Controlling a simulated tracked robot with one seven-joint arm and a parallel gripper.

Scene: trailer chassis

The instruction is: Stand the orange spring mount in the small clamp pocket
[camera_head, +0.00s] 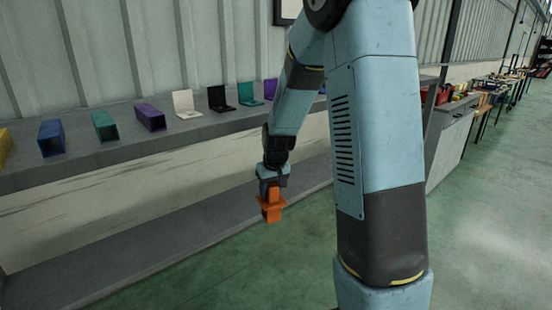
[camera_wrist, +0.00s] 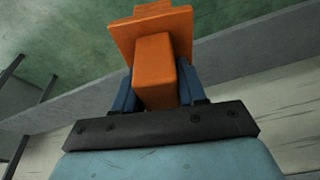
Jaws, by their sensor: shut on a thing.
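My gripper (camera_head: 271,183) hangs in front of the bench and is shut on the orange spring mount (camera_head: 271,207). In the wrist view the mount (camera_wrist: 154,66) shows a block between the two blue fingers (camera_wrist: 160,88) and a wider flat plate beyond their tips. The mount is held in the air, below the bench top's height in the head view, and touches nothing but the fingers. I cannot tell which thing in view is the small clamp pocket.
The grey bench top (camera_head: 78,170) carries a blue box (camera_head: 52,138), a teal box (camera_head: 105,126), a purple box (camera_head: 150,117), a white open case (camera_head: 185,104) and a black one (camera_head: 220,98). A lower grey ledge (camera_head: 200,232) runs beneath. Green floor (camera_head: 480,250) is clear at the right.

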